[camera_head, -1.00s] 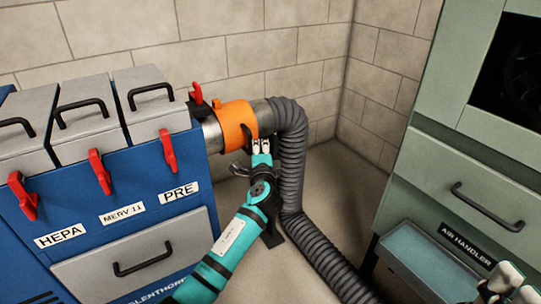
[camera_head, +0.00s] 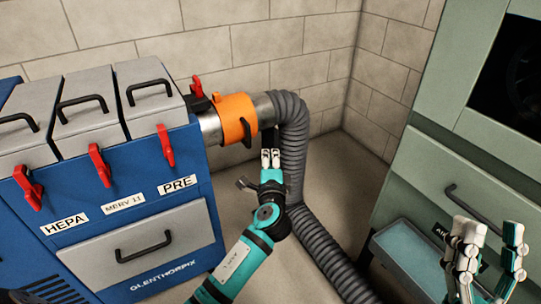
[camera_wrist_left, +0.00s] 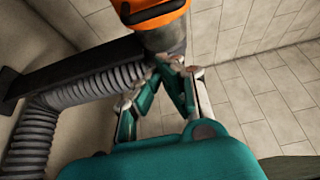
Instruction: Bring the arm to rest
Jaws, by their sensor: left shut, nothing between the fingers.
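My left gripper (camera_head: 270,158) is shut and empty. It is just below the orange collar (camera_head: 238,118), in front of the grey corrugated hose (camera_head: 291,145), with a small visible gap below the collar. In the left wrist view, the fingers of my left gripper (camera_wrist_left: 166,82) point toward the metal pipe end under the orange collar (camera_wrist_left: 155,14); whether they touch it cannot be told there. My right gripper (camera_head: 490,243) is at the lower right, its fingers apart and empty, in front of the green air handler (camera_head: 430,165).
The blue filter unit (camera_head: 190,225) with red latches and grey lids stands at the left. A shallow tray (camera_head: 410,255) sits low by the air handler. The hose runs down across the floor. Block walls close off the back.

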